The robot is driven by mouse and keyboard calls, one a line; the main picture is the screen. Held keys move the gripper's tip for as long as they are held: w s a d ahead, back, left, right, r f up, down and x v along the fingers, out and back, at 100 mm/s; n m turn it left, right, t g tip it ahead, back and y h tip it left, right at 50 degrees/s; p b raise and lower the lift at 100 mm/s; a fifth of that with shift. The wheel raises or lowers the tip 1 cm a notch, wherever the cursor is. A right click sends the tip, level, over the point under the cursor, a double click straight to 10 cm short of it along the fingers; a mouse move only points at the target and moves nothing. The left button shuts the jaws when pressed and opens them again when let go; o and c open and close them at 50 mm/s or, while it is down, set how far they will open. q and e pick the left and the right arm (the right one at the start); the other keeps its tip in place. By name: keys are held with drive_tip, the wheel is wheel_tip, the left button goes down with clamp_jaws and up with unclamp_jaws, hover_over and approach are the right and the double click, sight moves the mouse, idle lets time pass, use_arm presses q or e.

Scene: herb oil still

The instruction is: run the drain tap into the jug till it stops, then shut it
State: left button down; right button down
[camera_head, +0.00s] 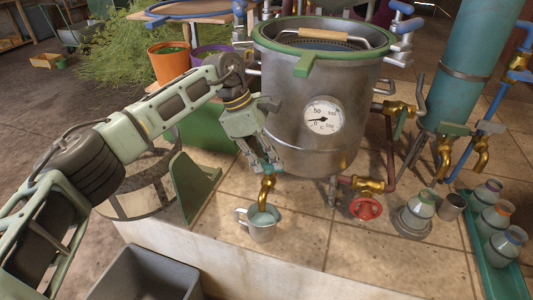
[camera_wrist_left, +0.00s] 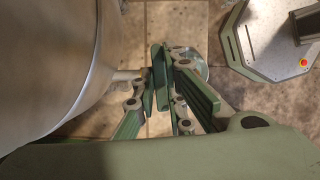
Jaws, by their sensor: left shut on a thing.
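The steel still pot (camera_head: 300,85) stands on the tiled platform with a round dial gauge (camera_head: 322,116) on its front. The brass drain tap (camera_head: 267,190) sits low at its left, spout pointing down. The grey metal jug (camera_head: 262,232) stands upright under the spout. My left gripper (camera_head: 268,163) is right above the tap, shut on the tap's handle, which its fingers mostly hide. The left wrist view shows the fingers (camera_wrist_left: 166,88) close together beside the pot wall (camera_wrist_left: 60,60). I cannot tell whether liquid runs. My right gripper is out of view.
A red valve wheel (camera_head: 366,207) is right of the jug. Several small flasks stand farther right, some in a green tray (camera_head: 483,246). A dark grey bin (camera_head: 148,275) is at the front left. The tiles in front of the jug are clear.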

use_arm(q)
drive_tip(key=shift+m+g, duration=0.3)
drive_tip(key=shift+m, duration=0.6)
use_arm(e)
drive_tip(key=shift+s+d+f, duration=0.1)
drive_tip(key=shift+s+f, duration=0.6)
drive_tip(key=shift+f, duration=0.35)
use_arm(q)
drive_tip(key=c, duration=1.8)
unclamp_jaws()
drive_tip(key=shift+w+r, duration=0.1)
drive_tip(key=v, duration=1.2)
drive_tip(key=shift+d, duration=0.1)
